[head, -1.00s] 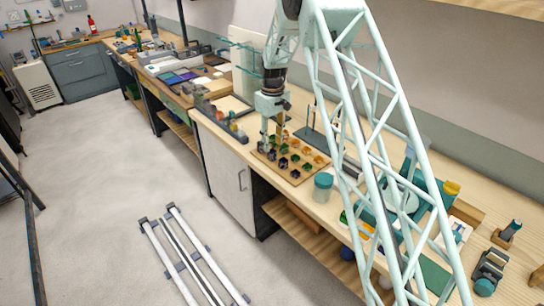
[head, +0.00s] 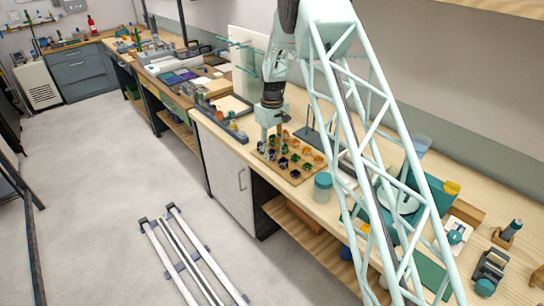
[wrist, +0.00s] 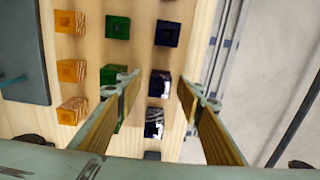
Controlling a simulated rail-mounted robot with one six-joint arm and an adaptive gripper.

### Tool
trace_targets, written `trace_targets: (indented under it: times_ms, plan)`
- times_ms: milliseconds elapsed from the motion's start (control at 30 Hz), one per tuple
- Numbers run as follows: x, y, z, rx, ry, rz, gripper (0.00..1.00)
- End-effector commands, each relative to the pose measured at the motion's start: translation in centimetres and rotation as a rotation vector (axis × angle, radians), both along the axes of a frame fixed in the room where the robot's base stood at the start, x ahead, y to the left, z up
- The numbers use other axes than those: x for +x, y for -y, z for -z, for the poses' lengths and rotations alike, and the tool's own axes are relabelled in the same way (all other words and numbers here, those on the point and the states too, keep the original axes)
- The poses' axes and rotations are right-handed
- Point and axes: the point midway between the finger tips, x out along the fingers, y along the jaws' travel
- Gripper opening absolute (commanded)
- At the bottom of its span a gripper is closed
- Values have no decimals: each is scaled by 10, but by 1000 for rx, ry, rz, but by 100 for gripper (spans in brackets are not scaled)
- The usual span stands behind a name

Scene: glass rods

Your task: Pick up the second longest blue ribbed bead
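A wooden board (head: 298,178) on the bench carries rows of orange, green and blue beads. In the wrist view the blue beads form a column: a plain-looking one (wrist: 167,33) at the top, then a blue bead with pale streaks (wrist: 160,83), then another pale-lined blue bead (wrist: 154,122), and a dark sliver at the bottom. My gripper (wrist: 158,88) is open, its fingers on either side of the two streaked blue beads, holding nothing. The left finger partly covers a green bead (wrist: 110,122). In the head view my gripper (head: 272,150) is over the board's far left part.
Orange beads (wrist: 70,70) and green beads (wrist: 117,27) stand left of the blue column. A dark flat tray (wrist: 18,50) lies beyond the board's left side. A teal-lidded jar (head: 323,187) stands near the board. Floor shows past the bench edge.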

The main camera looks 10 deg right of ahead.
Motion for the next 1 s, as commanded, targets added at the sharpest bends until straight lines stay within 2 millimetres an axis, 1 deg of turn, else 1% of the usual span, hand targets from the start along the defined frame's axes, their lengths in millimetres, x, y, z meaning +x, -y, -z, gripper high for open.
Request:
trace_targets:
  times_ms: [567, 867, 1000]
  plan:
    - [0, 0, 1, 0, 1, 0, 34]
    - [0, 0, 1, 0, 1, 0, 8]
    - [0, 0, 1, 0, 1, 0, 7]
